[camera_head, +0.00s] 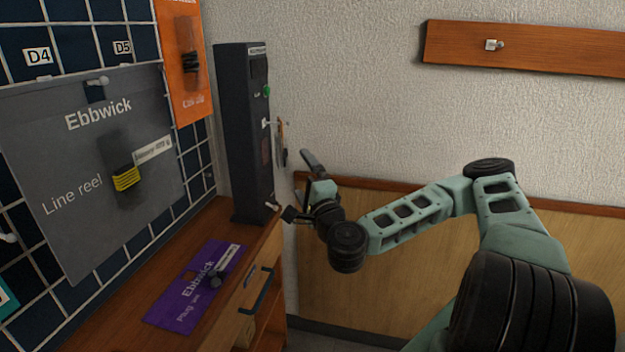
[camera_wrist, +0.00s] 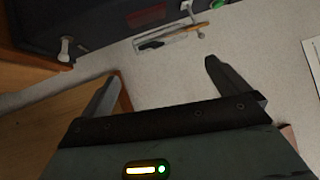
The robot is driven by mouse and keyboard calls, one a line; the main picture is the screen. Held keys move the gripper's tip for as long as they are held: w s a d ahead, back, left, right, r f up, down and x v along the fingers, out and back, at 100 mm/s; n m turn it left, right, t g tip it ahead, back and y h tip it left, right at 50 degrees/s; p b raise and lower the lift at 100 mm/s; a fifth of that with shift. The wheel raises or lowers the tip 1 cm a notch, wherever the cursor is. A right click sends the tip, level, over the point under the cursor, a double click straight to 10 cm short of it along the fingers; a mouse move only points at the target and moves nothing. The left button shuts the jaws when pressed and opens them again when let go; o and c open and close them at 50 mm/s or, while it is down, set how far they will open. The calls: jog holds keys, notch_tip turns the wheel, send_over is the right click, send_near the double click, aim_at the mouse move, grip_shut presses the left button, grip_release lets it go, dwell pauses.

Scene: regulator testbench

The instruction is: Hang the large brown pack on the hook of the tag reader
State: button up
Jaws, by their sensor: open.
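The tag reader (camera_head: 246,135) is a tall dark box standing on the wooden bench, with a green button and a small display. A thin brown pack (camera_head: 282,132), seen nearly edge-on, is at the hook (camera_head: 266,123) on the reader's front and appears to hang there. In the wrist view the pack (camera_wrist: 185,30) shows as a brown-orange edge with a pale face and a dark item, beside the reader (camera_wrist: 95,22). My gripper (camera_head: 301,187) is open and empty, below and in front of the pack. The fingertips (camera_wrist: 161,69) are apart from it.
A purple pack (camera_head: 196,287) lies on the bench (camera_head: 120,325). A large grey pack (camera_head: 95,170) and an orange pack (camera_head: 187,65) hang on the grid board at left. A white peg (camera_wrist: 65,48) sticks out low on the reader. A wooden rail (camera_head: 540,50) with a peg is on the wall.

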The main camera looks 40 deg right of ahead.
jog(key=s+a+f+n+g+y+p, duration=0.25)
jog(key=a+n+g+y, duration=0.2)
jog(key=a+n, duration=0.3)
jog(key=s+a+f+n+g+y+p, duration=0.25)
jog(key=s+a+n+g+y, duration=0.2)
jog(key=a+n, duration=0.35)
jog(key=s+a+f+n+g+y+p, duration=0.2)
jog(key=s+a+f+n+g+y, duration=0.25)
jog(key=a, duration=0.45)
jog(key=s+a+r+n+g+h+p, duration=0.1)
jog(key=s+r+n+g+h, duration=0.5)
jog(key=s+r, duration=1.2)
jog(key=r+n+h, duration=0.1)
jog(key=n+h, duration=0.1)
jog(key=n, duration=0.1)
jog(key=shift+s+a+p, duration=0.25)
jog(key=shift+p, duration=0.1)
